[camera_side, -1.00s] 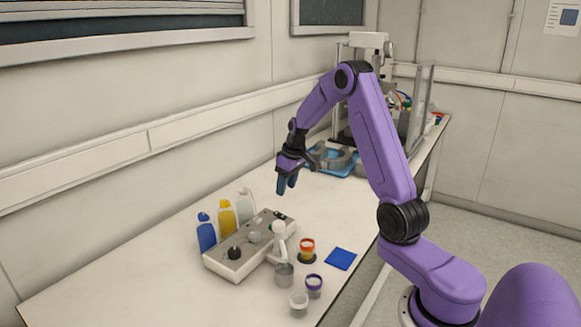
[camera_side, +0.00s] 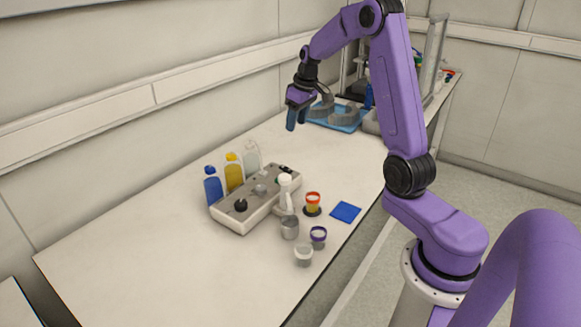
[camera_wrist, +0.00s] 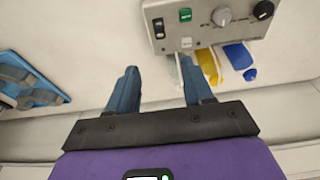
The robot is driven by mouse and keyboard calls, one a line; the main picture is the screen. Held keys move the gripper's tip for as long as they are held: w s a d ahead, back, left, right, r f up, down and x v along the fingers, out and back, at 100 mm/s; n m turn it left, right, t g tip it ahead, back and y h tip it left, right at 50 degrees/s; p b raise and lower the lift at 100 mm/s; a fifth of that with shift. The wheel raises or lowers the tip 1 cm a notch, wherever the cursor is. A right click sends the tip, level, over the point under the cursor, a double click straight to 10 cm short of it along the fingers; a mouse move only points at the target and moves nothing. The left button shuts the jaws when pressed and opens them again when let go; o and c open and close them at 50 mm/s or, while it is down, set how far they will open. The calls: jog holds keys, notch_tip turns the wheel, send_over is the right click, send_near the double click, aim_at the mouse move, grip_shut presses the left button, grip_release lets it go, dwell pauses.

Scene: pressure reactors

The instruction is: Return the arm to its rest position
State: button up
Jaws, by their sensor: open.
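My gripper (camera_side: 296,118) hangs above the white table with its blue fingers pointing down, behind the control box and the bottles in the side view. In the wrist view my gripper (camera_wrist: 158,85) has its two blue fingers spread apart with nothing between them. My purple arm is raised and bent, reaching from its base at the right over the table. The fingertips appear clear of every object.
A grey control box (camera_side: 232,221) stands mid-table with blue, yellow and clear bottles (camera_side: 234,172) behind it. Small cups (camera_side: 303,254), a white bottle (camera_side: 285,190) and a blue square (camera_side: 345,212) lie nearer. A blue tray (camera_side: 340,123) with grey parts is farther back. The front-left table is clear.

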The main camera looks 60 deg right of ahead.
jog(key=s+a+r+n+g+y, duration=0.1)
jog(key=s+a+n, duration=0.3)
jog(key=a, duration=0.8)
jog(key=s+a+r+n+g, duration=0.15)
jog(key=s+a, duration=0.45)
jog(key=a, duration=0.6)
jog(key=s+a+f+n, duration=0.1)
jog(key=s+a+n, duration=0.1)
jog(key=s, duration=0.9)
jog(key=s+a+n, duration=0.2)
jog(key=s+n, duration=0.3)
jog(key=s, duration=0.7)
jog(key=shift+a+f+h, duration=0.15)
jog(key=shift+f+h, duration=0.15)
jog(key=shift+f, duration=0.05)
jog(key=shift+s, duration=0.1)
